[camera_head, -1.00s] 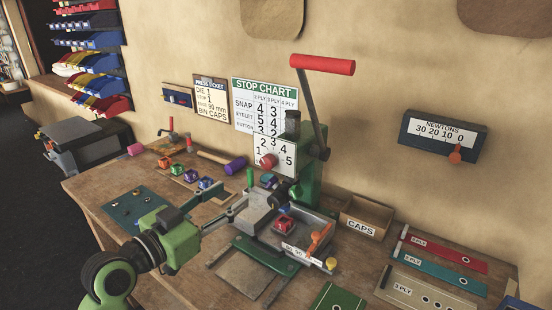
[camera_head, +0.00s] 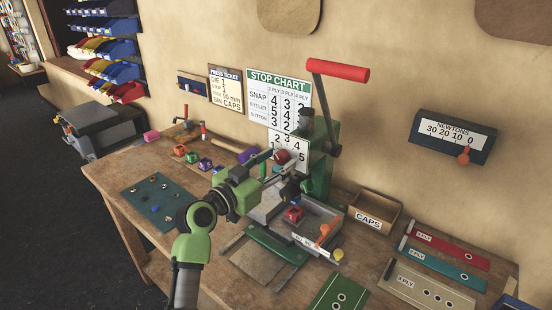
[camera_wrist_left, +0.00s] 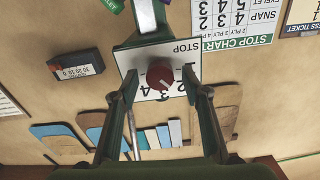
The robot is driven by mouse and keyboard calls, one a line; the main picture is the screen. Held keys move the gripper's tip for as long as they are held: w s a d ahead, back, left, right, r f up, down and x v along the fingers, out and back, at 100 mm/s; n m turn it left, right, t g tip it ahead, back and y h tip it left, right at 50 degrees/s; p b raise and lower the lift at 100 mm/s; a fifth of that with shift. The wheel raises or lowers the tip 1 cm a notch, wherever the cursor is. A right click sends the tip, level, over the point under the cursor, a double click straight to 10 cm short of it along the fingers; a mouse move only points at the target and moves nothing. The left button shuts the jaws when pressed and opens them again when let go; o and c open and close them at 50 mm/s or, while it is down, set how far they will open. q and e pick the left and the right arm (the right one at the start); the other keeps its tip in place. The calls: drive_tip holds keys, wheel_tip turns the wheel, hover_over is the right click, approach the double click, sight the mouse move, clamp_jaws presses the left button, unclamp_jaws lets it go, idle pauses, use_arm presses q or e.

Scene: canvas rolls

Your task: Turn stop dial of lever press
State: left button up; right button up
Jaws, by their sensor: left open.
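The lever press (camera_head: 319,165) is green and stands at the back of the workbench, with its red-handled lever (camera_head: 338,71) raised. Its stop dial (camera_head: 283,157) is a red round knob on a white number plate (camera_head: 298,146). My left gripper (camera_head: 270,173) is open in front of the dial and a little to its left. In the left wrist view the scene is upside down. The dial (camera_wrist_left: 160,74) lies between and beyond the two spread fingers (camera_wrist_left: 159,96), with a pale mark on it. I cannot see contact. My right gripper is out of view.
The stop chart (camera_head: 279,88) and press ticket (camera_head: 226,86) are on the wall behind. A caps box (camera_head: 372,213) and ply strips (camera_head: 430,284) lie to the right.

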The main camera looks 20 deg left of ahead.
use_arm(q)
drive_tip(key=c, duration=1.1)
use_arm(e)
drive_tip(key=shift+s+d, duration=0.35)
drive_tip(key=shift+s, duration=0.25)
use_arm(q)
drive_tip(key=shift+n, duration=0.3)
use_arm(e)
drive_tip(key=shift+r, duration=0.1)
use_arm(q)
drive_tip(key=n+p, duration=0.1)
drive_tip(key=n, duration=0.3)
drive_tip(key=shift+p, duration=0.4)
drive_tip(key=shift+n+p, duration=0.6)
drive_tip(key=shift+n, duration=1)
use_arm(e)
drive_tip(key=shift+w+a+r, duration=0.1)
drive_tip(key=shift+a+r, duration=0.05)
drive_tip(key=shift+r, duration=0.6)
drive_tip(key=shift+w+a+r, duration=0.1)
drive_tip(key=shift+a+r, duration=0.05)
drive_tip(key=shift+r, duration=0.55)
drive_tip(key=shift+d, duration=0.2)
use_arm(q)
drive_tip(key=o, duration=1.1)
